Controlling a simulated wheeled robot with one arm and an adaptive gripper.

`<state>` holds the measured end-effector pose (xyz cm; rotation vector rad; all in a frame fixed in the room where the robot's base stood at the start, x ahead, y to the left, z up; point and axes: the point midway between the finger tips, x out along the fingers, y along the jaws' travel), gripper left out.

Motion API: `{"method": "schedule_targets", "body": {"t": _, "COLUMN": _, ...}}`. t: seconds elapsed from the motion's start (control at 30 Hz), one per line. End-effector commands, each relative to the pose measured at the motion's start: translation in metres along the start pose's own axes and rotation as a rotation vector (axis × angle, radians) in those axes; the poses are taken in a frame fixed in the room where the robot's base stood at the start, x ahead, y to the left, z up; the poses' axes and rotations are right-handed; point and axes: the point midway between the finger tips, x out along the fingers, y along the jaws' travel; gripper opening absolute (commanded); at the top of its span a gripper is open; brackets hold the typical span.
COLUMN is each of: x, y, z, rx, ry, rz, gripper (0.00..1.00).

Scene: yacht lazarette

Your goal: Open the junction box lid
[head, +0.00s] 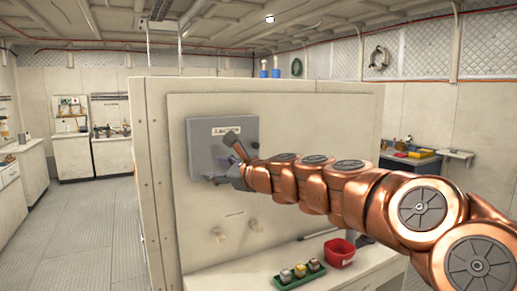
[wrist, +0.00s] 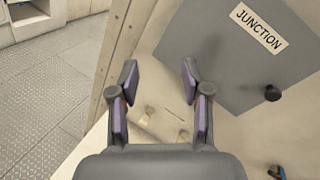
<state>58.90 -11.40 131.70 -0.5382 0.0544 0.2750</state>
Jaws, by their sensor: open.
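The grey junction box (head: 205,132) is fixed to the cream panel in the head view, with a white label near its top. My gripper is in front of its lower right part and hides some of it. In the wrist view the grey lid (wrist: 245,70) fills the upper right, with a "JUNCTION" label and a dark round knob (wrist: 272,93). The lid looks shut. My gripper (wrist: 160,82) is open, with nothing between its purple-padded fingers. In the wrist view the knob is to the right of both fingers. I cannot tell whether a finger touches the box.
Below the panel is a bench with a green tray (head: 289,283) of small jars and a red bin (head: 340,252). Small pale fittings (head: 221,234) stick out under the box. The panel's left edge (head: 155,190) borders open floor (head: 90,230).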

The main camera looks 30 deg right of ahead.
Motion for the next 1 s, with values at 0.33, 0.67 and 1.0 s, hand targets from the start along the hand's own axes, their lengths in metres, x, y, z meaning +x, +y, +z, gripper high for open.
{"method": "schedule_targets", "body": {"t": 0.33, "x": -0.037, "y": -0.145, "z": -0.059, "rx": 0.529, "ry": -0.030, "rz": -0.353, "gripper": 0.48}}
{"method": "schedule_targets", "body": {"t": 0.67, "x": -0.009, "y": -0.157, "z": -0.064, "rx": 0.546, "ry": -0.029, "rz": -0.359, "gripper": 0.48}}
{"method": "schedule_targets", "body": {"t": 1.0, "x": 0.026, "y": -0.170, "z": -0.066, "rx": 0.542, "ry": -0.029, "rz": -0.357, "gripper": 0.48}}
